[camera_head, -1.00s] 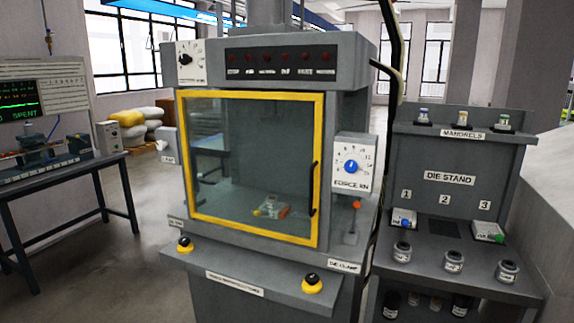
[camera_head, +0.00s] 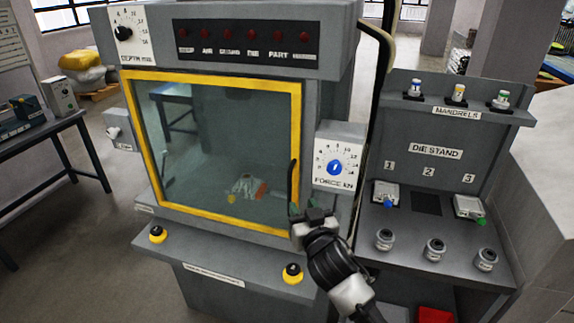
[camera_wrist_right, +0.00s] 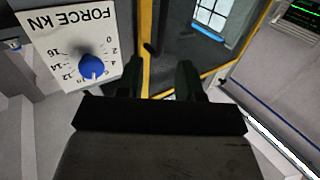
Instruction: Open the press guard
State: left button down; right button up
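The press guard is a clear pane in a yellow frame (camera_head: 215,80) on the front of the grey press, and it is closed. It also shows in the right wrist view (camera_wrist_right: 146,50). Its dark upright handle (camera_head: 292,180) is on the right side of the frame. My right gripper (camera_head: 308,211) is at the guard's lower right corner, close to the handle's lower end. In the right wrist view my right gripper (camera_wrist_right: 160,74) has its fingers apart, with the yellow frame showing between them. Whether the fingers touch the handle cannot be told. My left gripper is not in view.
The force dial box (camera_head: 340,155) stands just right of the handle. Two yellow-black buttons (camera_head: 157,234) (camera_head: 292,273) sit on the ledge below. The die stand (camera_head: 435,150), with several dies and mandrels, is at the right. A bench (camera_head: 50,130) stands at the left.

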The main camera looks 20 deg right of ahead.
aim_at(290, 183)
jog(key=w, duration=0.3)
jog(key=w+p, duration=0.1)
jog(key=w, duration=0.2)
jog(key=w+p, duration=0.1)
jog(key=w, duration=0.1)
jog(key=shift+w+r, duration=0.35)
jog(key=shift+w, duration=0.85)
grip_shut()
